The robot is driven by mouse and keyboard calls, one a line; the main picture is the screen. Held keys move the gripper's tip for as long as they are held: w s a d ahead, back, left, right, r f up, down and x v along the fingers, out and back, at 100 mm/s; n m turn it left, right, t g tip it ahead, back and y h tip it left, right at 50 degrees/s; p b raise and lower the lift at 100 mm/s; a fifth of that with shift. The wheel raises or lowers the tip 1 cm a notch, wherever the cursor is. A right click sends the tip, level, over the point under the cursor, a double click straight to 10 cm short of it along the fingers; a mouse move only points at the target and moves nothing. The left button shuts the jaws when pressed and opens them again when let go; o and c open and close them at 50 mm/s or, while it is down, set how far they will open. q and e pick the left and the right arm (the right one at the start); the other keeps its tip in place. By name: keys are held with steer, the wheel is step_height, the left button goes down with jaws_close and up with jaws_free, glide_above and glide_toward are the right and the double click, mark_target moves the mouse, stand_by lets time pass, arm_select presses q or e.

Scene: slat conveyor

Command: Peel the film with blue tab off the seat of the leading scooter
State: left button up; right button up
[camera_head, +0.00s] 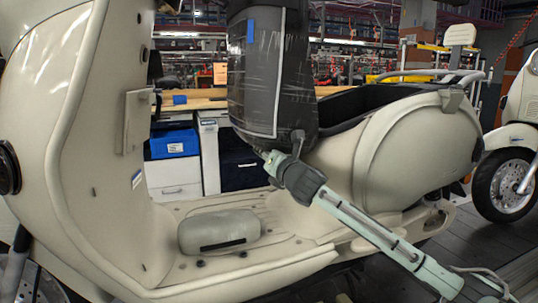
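The leading scooter (408,150), cream coloured, fills the middle of the head view. Its dark seat (303,60) is tipped up and stands nearly upright above the open bay behind the footboard. Clear, wrinkled film (268,85) with glossy streaks and a pale edge line covers the seat face. The blue tab (250,32) is near the film's upper left edge. A pale green and dark arm, seemingly my right one, reaches in from the lower right; its end, the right gripper (270,158), is by the seat's lower edge. Its fingers are not clear. My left gripper is not in view.
A second scooter (523,100) stands behind at the right, its front wheel (503,186) on the slat floor. Behind the leading scooter is a wooden-topped bench (195,103) with a blue bin (174,144). The scooter's tall front shield (95,120) blocks the left side.

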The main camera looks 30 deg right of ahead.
steer(key=shift+c, duration=0.4)
jaws_close()
steer(key=s+a+f, duration=0.3)
steer(key=a, duration=0.3)
steer(key=shift+s+a+f+b, duration=0.15)
steer(key=shift+s+f+b, duration=0.1)
steer(key=shift+s+b, duration=0.1)
steer(key=shift+s+a+f, duration=0.55)
steer(key=shift+a+f, duration=0.05)
steer(key=shift+a, duration=0.45)
steer(key=shift+s+a+f, duration=0.6)
steer(key=shift+a, duration=0.45)
steer(key=shift+s+a+f, duration=0.55)
steer(key=shift+a+f, duration=0.05)
steer(key=shift+a, duration=0.45)
